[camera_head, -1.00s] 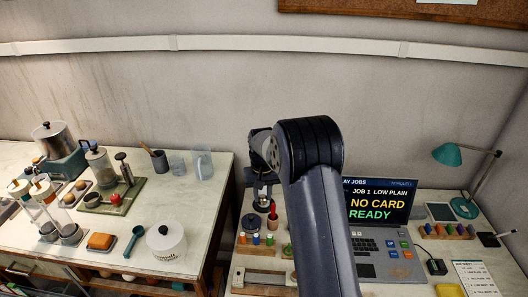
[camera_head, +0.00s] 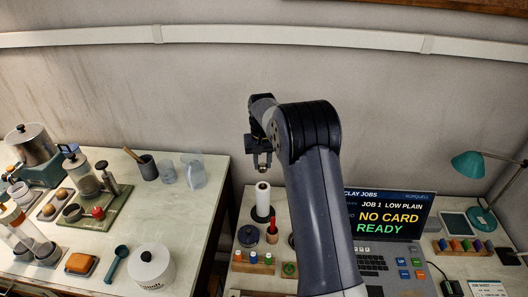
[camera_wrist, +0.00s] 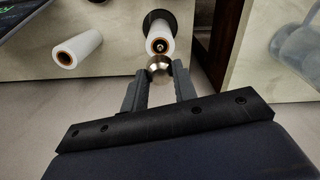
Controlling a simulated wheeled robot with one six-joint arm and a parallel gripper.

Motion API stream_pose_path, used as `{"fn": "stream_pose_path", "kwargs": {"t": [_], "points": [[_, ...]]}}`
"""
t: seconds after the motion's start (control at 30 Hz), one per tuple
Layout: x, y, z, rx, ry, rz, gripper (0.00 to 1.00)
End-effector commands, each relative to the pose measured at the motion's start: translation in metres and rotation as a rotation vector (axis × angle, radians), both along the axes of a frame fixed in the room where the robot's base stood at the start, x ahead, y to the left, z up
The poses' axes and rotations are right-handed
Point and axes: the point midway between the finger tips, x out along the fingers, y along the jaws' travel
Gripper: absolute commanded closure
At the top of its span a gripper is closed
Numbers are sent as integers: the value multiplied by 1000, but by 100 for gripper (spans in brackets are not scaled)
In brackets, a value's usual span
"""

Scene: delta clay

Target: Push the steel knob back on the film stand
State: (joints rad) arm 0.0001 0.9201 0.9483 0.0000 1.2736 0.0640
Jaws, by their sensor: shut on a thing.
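The steel knob (camera_wrist: 159,68) is a small rounded metal piece between my fingertips in the wrist view. My gripper (camera_wrist: 158,78) is shut on it; in the head view my gripper (camera_head: 262,166) hangs above the film stand. The film stand (camera_head: 262,216) has a dark green base and carries an upright white film roll (camera_head: 262,197). In the wrist view the stand's dark base (camera_wrist: 178,20) shows behind the roll (camera_wrist: 160,38). The knob lines up with the roll's near end, where a small metal tip shows. I cannot tell the gap between them.
A second white roll (camera_wrist: 77,49) stands to the left in the wrist view. A dark blue pot (camera_head: 248,236), a red-topped tool holder (camera_head: 272,232) and a rack of coloured pieces (camera_head: 254,262) are near the stand. A screen (camera_head: 388,214) stands to the right.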

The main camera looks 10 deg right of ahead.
Motion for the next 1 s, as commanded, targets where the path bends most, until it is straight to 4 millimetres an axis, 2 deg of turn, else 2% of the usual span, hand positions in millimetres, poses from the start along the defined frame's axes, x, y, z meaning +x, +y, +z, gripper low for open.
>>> {"fn": "stream_pose_path", "kwargs": {"t": [0.37, 0.8, 1.0], "points": [[0, 0, -11, 0, 1, 0, 95], [-1, 0, -52, 0, 1, 0, 95], [0, 0, -63, 0, 1, 0, 95]]}}
